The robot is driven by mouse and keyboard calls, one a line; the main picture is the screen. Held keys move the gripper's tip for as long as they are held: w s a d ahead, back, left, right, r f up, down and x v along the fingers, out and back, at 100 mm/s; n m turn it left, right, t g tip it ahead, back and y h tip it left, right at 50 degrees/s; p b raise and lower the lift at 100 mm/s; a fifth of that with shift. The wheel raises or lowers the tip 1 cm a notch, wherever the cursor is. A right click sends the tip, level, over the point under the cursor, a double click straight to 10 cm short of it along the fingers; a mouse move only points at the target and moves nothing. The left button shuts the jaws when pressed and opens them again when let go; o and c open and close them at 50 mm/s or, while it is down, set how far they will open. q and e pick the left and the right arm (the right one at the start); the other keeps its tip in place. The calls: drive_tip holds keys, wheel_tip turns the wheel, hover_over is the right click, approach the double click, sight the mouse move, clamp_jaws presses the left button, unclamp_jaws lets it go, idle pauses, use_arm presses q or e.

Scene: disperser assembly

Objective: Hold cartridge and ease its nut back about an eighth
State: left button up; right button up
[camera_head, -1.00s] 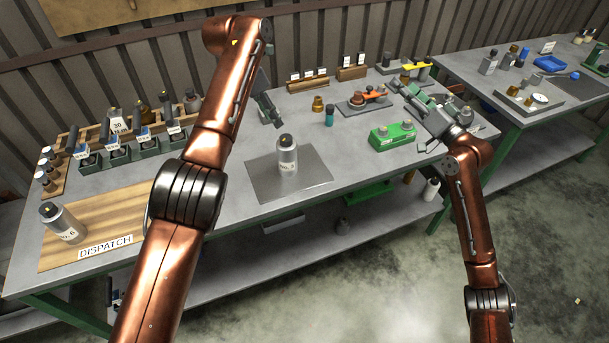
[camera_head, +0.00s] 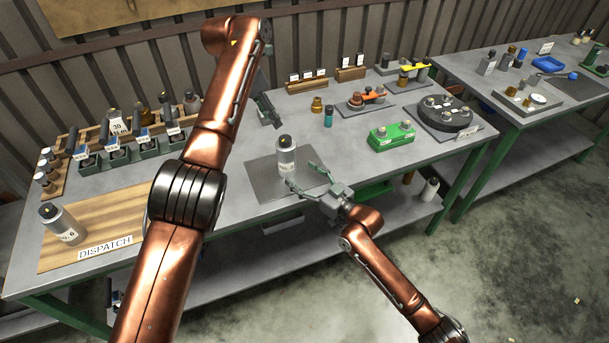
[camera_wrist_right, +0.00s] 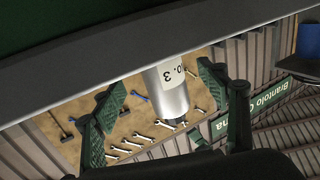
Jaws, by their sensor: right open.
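The cartridge (camera_head: 286,158) is a silver cylinder with a white label and a dark top, standing upright on a grey mat (camera_head: 262,183). Its nut cannot be made out clearly. My right gripper (camera_head: 303,177) is open at the cartridge's lower right side. In the right wrist view the cartridge (camera_wrist_right: 172,92), label upside down, shows between the spread green fingers (camera_wrist_right: 160,92); I see no finger clearly touching it. My left gripper (camera_head: 267,108) is above the table, behind and left of the cartridge, partly hidden by my left arm; its opening is unclear.
A green block (camera_head: 391,136) and a round dark fixture (camera_head: 446,114) stand to the right. A wooden dispatch board (camera_head: 105,225) with another canister (camera_head: 62,223) lies left. The table front between mat and board is clear.

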sight(294, 168)
drive_tip(key=x, duration=0.7)
drive_tip(key=shift+w+a, duration=0.1)
drive_tip(key=shift+c, duration=0.2)
clamp_jaws()
drive_tip(key=c, duration=0.6)
unclamp_jaws()
drive_tip(key=shift+c, duration=0.2)
drive_tip(key=c, duration=1)
